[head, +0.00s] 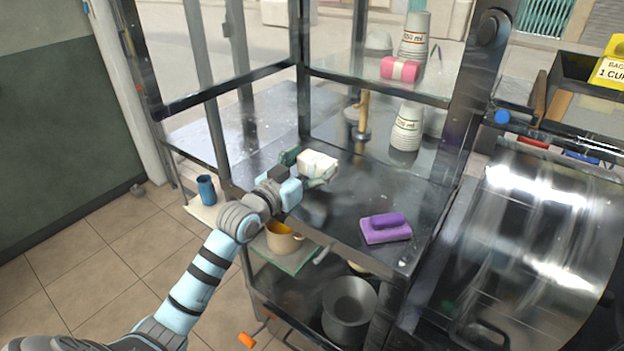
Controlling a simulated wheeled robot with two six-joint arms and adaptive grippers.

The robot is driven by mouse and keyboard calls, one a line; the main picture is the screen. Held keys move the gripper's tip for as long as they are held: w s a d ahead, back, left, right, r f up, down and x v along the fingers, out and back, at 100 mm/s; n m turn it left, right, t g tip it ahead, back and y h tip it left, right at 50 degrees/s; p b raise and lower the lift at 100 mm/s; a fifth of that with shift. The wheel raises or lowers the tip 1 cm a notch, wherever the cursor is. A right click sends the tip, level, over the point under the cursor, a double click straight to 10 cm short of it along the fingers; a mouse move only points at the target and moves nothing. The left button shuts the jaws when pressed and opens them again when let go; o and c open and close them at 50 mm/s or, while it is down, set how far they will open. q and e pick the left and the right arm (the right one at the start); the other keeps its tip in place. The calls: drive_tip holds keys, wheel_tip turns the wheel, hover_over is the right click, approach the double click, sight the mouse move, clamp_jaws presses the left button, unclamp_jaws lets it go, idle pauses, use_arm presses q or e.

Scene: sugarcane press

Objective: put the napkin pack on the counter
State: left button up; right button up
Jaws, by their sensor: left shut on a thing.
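The white, block-shaped napkin pack (318,162) is in my left gripper (306,172), which is shut on it. Gripper and pack are over the back left part of the dark metal counter (345,205), inside the glass-sided stall. I cannot tell whether the pack touches the counter or is slightly above it. The gripper's fingers hide part of the pack. My right gripper is not in view.
A purple sponge (386,228) lies at the counter's front right. Stacked cups (407,128) stand at the back. A pink banded pack (401,69) rests on the glass shelf above. A blue cup (207,190) and tan mug (283,240) stand lower left. The counter's middle is clear.

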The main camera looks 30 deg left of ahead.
sight(311, 175)
use_arm(q)
wheel_tip(311, 175, down, 3)
drive_tip(key=shift+f+b, duration=0.1)
drive_tip(key=shift+b, duration=0.3)
drive_tip(key=o, duration=1.2)
